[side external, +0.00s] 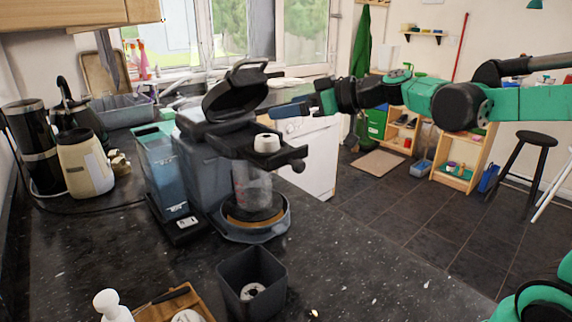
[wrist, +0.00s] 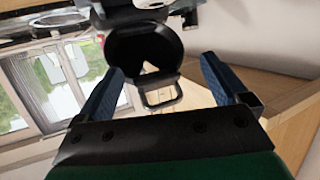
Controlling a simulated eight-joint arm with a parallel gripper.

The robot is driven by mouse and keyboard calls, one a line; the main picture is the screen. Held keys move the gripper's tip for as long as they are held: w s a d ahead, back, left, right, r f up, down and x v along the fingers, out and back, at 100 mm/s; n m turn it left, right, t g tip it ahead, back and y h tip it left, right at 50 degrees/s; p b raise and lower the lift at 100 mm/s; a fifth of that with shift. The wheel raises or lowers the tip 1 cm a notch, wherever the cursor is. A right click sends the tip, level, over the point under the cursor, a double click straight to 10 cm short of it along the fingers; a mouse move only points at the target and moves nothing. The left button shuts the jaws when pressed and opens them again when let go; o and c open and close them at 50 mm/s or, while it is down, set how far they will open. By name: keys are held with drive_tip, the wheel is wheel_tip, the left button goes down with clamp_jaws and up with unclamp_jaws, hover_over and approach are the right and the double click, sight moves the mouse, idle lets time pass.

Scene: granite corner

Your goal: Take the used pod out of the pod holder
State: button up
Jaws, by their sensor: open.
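The coffee machine (side external: 212,150) stands on the dark counter with its black lid (side external: 236,95) tilted up. I cannot clearly make out the pod there.
A dark square bin (side external: 252,265) with a pod-like piece inside stands on the counter in front of the machine. A wooden tray (side external: 178,300) and a white bottle (side external: 110,303) are left of it. The counter right of the bin is mostly clear.

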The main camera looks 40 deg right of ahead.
sight(269, 137)
wheel_tip(269, 137, down, 5)
drive_tip(key=shift+a+r, duration=0.15)
drive_tip(key=shift+r, duration=0.05)
drive_tip(key=shift+x, duration=2.75)
drive_tip(key=shift+a+f, duration=0.1)
drive_tip(key=shift+s, duration=0.1)
drive_tip(key=c, duration=1.3)
